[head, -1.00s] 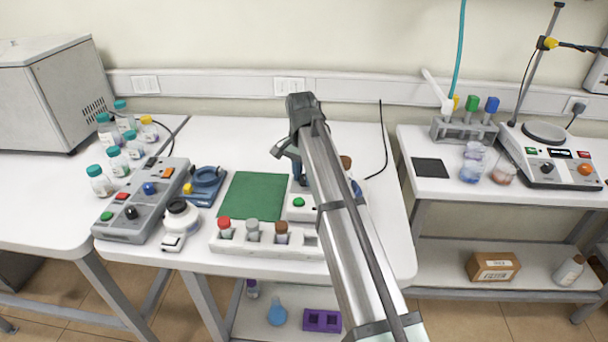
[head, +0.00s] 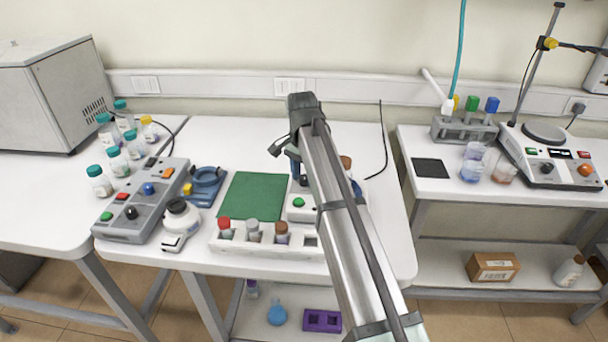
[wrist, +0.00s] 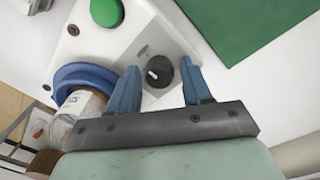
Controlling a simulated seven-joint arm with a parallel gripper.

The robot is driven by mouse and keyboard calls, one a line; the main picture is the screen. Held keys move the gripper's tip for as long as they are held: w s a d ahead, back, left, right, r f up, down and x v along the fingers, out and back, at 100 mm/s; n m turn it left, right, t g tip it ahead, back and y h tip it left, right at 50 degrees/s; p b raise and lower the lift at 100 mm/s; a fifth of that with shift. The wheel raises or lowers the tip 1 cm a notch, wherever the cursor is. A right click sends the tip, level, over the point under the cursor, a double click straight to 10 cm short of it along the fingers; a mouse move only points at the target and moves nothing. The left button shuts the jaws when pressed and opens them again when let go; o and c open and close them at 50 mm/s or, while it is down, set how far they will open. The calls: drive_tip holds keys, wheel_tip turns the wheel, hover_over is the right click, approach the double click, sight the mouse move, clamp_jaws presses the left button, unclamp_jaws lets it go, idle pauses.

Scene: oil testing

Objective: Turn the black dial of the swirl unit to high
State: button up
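The swirl unit is a white box (head: 300,213) with a green button (head: 299,202), on the table right of the green mat and partly hidden by my arm. In the wrist view, the unit (wrist: 95,50) shows its green button (wrist: 107,12), a blue ring (wrist: 80,80) with a bottle in it, and the black dial (wrist: 160,73) with a white pointer mark. My gripper (wrist: 159,66) is open, with its two blue fingers on either side of the dial. A small gap shows at each side. Dial labels are too small to read.
A green mat (head: 252,195) lies left of the unit, with a white rack (head: 240,245) of capped vials in front. A grey control box (head: 140,215) with knobs stands further left. A black cable (head: 384,150) lies behind right.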

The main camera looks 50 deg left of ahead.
sight(303, 176)
drive_tip(key=shift+o, duration=0.6)
wheel_tip(303, 176, up, 14)
drive_tip(key=shift+a, duration=0.2)
drive_tip(key=shift+f, duration=0.15)
idle(0.4)
